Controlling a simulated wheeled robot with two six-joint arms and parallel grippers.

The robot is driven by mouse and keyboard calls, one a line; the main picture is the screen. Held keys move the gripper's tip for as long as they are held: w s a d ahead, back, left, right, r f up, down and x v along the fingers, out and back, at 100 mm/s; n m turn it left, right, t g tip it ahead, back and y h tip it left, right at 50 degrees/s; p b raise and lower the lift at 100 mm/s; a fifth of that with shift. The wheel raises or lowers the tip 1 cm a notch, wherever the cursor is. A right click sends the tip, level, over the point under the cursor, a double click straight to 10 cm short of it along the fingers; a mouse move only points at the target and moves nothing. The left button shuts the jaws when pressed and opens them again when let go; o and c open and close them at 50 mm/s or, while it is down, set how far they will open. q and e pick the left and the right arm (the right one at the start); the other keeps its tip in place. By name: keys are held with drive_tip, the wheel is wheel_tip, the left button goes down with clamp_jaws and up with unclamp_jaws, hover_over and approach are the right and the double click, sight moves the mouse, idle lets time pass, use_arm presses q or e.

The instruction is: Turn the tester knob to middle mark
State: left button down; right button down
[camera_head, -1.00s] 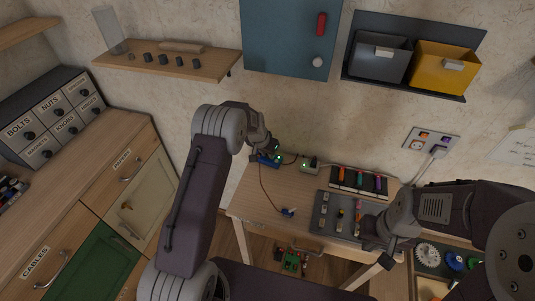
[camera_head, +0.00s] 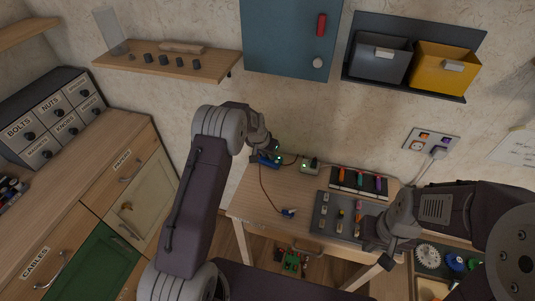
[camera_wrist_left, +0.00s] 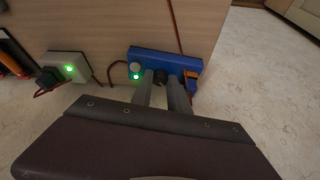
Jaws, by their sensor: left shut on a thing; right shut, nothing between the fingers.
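The blue tester (camera_wrist_left: 175,60) lies at the back of the table in the left wrist view, with a lit green lamp (camera_wrist_left: 136,77) and a pale round button (camera_wrist_left: 135,66). Its dark knob (camera_wrist_left: 160,76) sits between the fingers of my left gripper (camera_wrist_left: 161,84), which is shut on it. The fingers partly hide the knob, and I cannot read its marks. In the head view, the tester (camera_head: 265,161) is partly covered by my left gripper (camera_head: 273,150). My right gripper (camera_head: 387,262) is shut and empty, near the table's front right edge.
A small box with a green lamp (camera_head: 310,164) stands beside the tester, joined to it by a cable. A grey tool mat (camera_head: 322,225) and a pen tray (camera_head: 333,178) lie to the right.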

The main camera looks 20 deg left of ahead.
use_arm(q)
drive_tip(key=c, duration=1.5)
unclamp_jaws()
drive_tip(key=shift+c, duration=0.2)
drive_tip(key=v, duration=0.9)
drive_tip(key=shift+b, duration=0.35)
drive_tip(key=shift+s, duration=0.1)
